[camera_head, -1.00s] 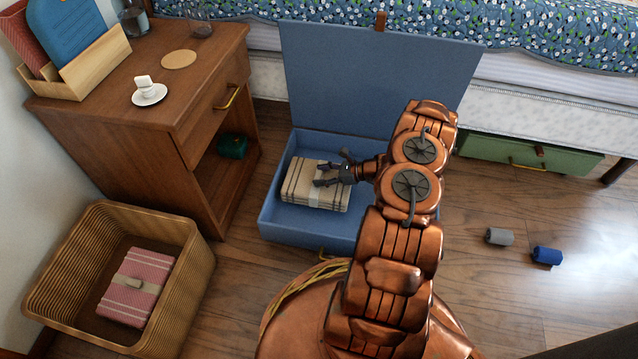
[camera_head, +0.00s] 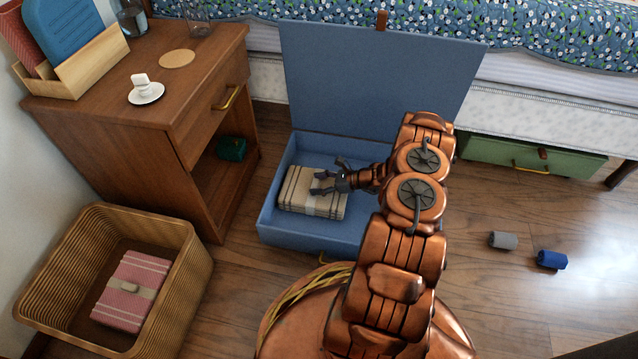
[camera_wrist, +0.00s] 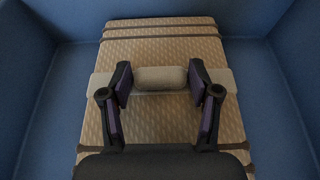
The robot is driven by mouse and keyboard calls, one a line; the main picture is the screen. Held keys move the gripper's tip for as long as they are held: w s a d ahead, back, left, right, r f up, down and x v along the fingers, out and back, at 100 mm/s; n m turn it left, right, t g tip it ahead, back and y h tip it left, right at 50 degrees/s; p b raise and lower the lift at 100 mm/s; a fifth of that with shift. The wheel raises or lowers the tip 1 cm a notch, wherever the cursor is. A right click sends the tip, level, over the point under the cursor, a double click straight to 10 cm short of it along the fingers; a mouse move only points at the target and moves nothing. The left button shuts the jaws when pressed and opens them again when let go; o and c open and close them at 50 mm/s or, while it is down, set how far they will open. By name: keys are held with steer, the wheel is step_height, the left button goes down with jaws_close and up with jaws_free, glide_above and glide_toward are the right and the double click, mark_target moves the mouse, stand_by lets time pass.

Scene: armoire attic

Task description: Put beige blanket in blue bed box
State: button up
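The beige blanket (camera_head: 298,190), folded and striped with a pale band, lies flat inside the open blue bed box (camera_head: 285,235), toward its left side. In the wrist view the blanket (camera_wrist: 160,125) rests on the box floor between blue walls (camera_wrist: 25,95). My gripper (camera_head: 327,175) is low over the blanket. In the wrist view its two fingers (camera_wrist: 160,78) stand apart on either side of the band's padded grip (camera_wrist: 160,79), with small gaps showing. My arm hides the right part of the box.
The box's lid (camera_head: 375,75) stands raised against the bed. A wicker basket (camera_head: 190,265) holding a pink blanket (camera_head: 130,290) is at lower left, beside a wooden nightstand (camera_head: 125,135). Grey (camera_head: 503,240) and blue (camera_head: 551,260) rolls lie on open floor at right. A green drawer box (camera_head: 530,155) is under the bed.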

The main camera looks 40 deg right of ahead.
steer(key=o, duration=0.3)
